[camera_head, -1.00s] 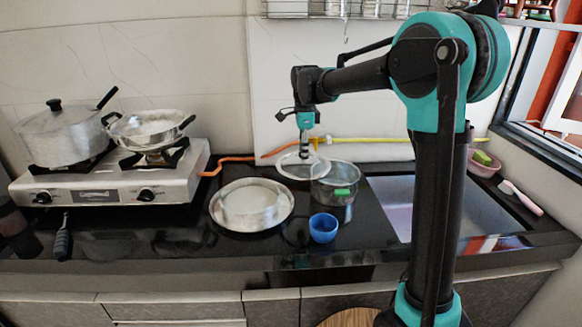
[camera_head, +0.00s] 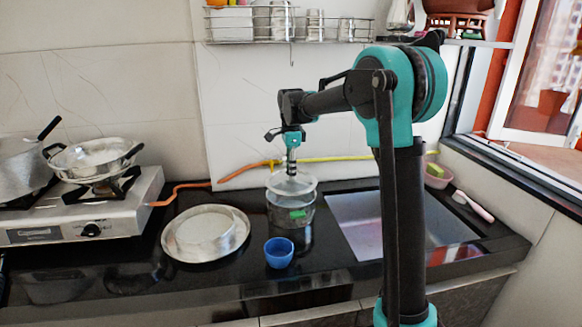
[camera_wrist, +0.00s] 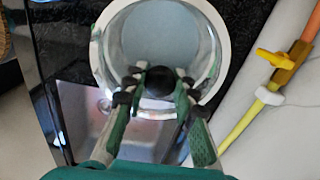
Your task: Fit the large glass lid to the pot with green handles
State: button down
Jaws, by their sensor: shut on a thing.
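The large glass lid (camera_head: 304,185) is clear with a pale rim. My gripper (camera_head: 291,172) is shut on its black knob and holds the lid roughly level over the glass pot (camera_head: 279,214). The pot stands on the black counter, with a green handle (camera_head: 298,214) facing the front. The lid overlaps the pot's top in the head view; I cannot tell whether they touch. In the wrist view, my gripper's fingers (camera_wrist: 160,84) close around the knob (camera_wrist: 160,80), with the round lid (camera_wrist: 203,45) spread below. The pot's far handle is hidden.
A round metal pan (camera_head: 235,240) lies left of the pot, and a blue cup (camera_head: 279,253) stands in front. The sink (camera_head: 400,232) is to the right. An orange and yellow hose (camera_head: 240,174) runs behind. The stove (camera_head: 125,215) is at left.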

aim_at(291, 182)
jog(key=shift+f, duration=2.1)
jog(key=shift+f, duration=0.2)
jog(key=c, duration=1.1)
grip_release()
jog(key=shift+c, duration=0.2)
notch_tip(291, 182, up, 12)
jog(key=shift+r, duration=0.1)
